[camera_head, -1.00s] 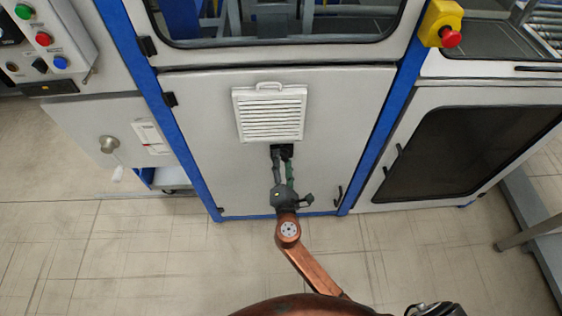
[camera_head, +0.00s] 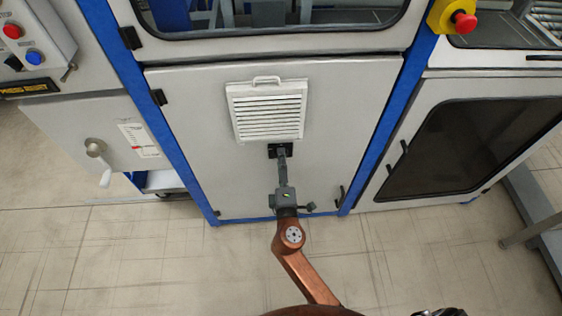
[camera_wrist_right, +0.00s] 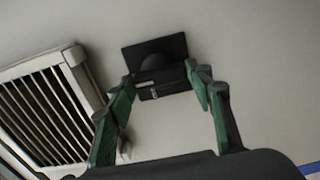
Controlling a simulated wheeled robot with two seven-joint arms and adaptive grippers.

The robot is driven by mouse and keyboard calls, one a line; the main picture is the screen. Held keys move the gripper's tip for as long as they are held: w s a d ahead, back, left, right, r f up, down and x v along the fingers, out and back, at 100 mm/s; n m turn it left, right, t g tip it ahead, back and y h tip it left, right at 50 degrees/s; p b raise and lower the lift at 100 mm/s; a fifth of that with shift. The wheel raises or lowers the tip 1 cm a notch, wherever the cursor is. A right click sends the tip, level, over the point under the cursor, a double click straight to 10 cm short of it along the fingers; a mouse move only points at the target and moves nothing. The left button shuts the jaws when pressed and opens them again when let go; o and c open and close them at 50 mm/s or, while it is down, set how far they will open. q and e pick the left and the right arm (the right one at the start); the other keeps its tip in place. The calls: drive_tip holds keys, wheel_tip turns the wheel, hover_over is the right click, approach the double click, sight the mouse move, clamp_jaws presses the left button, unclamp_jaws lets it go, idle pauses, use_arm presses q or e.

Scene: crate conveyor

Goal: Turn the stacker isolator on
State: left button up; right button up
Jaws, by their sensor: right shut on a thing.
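The stacker isolator (camera_head: 273,152) is a small black switch on the grey cabinet door, just below the white louvred vent. In the right wrist view its black plate (camera_wrist_right: 133,53) has a rounded dark knob (camera_wrist_right: 158,63) in the middle and small pale marking below it. My right gripper (camera_head: 281,153) reaches up to the switch. In the wrist view its green-padded fingers (camera_wrist_right: 161,84) stand either side of the knob, shut on it. The fingertips partly cover the switch, and I cannot read the knob's position. My left gripper is not in view.
The louvred vent (camera_head: 268,111) with a top handle is close above the switch. A yellow box with a red button (camera_head: 464,21) is at upper right. A crank handle (camera_head: 98,160) is on the left panel. The floor before the cabinet is clear.

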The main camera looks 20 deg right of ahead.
idle(0.3)
drive_tip(key=o, duration=1.2)
drive_tip(key=shift+c, duration=0.2)
drive_tip(key=v, duration=1.2)
